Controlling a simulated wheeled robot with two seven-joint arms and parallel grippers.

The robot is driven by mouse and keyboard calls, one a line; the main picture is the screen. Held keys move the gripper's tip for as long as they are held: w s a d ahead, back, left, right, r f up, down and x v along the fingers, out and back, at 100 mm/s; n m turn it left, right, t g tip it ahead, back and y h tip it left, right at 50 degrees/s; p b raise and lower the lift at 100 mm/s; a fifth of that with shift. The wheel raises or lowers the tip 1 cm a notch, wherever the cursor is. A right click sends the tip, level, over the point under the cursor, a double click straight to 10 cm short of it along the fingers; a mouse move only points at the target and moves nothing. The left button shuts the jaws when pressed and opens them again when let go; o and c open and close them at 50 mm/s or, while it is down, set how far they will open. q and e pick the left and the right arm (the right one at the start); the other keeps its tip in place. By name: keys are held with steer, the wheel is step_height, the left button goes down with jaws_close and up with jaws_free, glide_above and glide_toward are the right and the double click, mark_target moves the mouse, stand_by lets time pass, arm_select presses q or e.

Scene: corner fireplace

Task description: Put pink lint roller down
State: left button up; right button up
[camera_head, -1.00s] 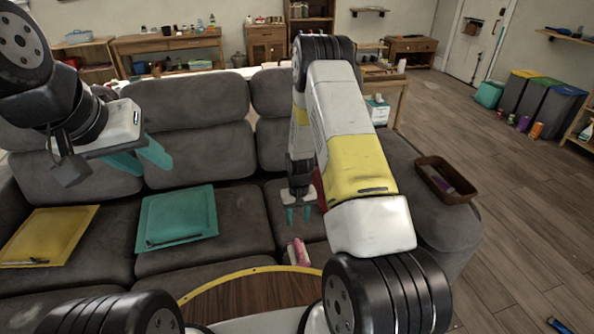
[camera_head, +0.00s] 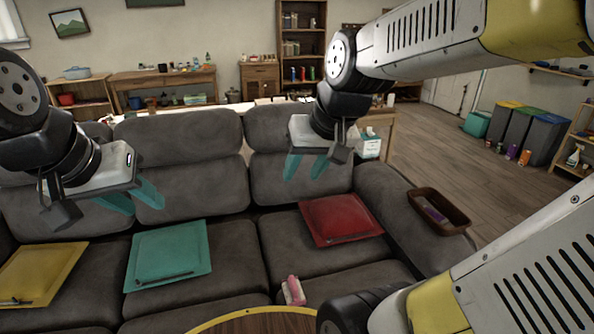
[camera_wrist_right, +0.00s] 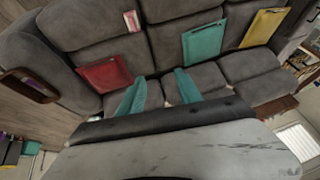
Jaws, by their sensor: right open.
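The pink lint roller (camera_head: 293,290) lies on the front of the right sofa seat, near the round wooden table (camera_head: 262,322). It also shows small near the top of the right wrist view (camera_wrist_right: 131,20). My right gripper (camera_head: 305,167) is open and empty, raised in front of the sofa backrest and well away from the roller. Its two teal fingers stand apart in the right wrist view (camera_wrist_right: 158,90). My left gripper (camera_head: 135,197) is open and empty, above the left part of the sofa.
The grey sofa (camera_head: 240,265) holds a yellow item (camera_head: 42,272), a teal one (camera_head: 168,256) and a red one (camera_head: 340,218), all flat and square. A brown tray (camera_head: 440,211) with something in it sits on the right armrest.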

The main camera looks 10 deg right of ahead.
steer(key=shift+t, duration=0.4)
steer(key=s, duration=0.2)
steer(key=s+r, duration=0.1)
steer(key=s, duration=0.2)
steer(key=shift+s+a+r, duration=0.15)
steer(key=shift+s+r, duration=0.05)
steer(key=shift+s, duration=0.05)
steer(key=shift+o, duration=0.3)
stand_by(0.4)
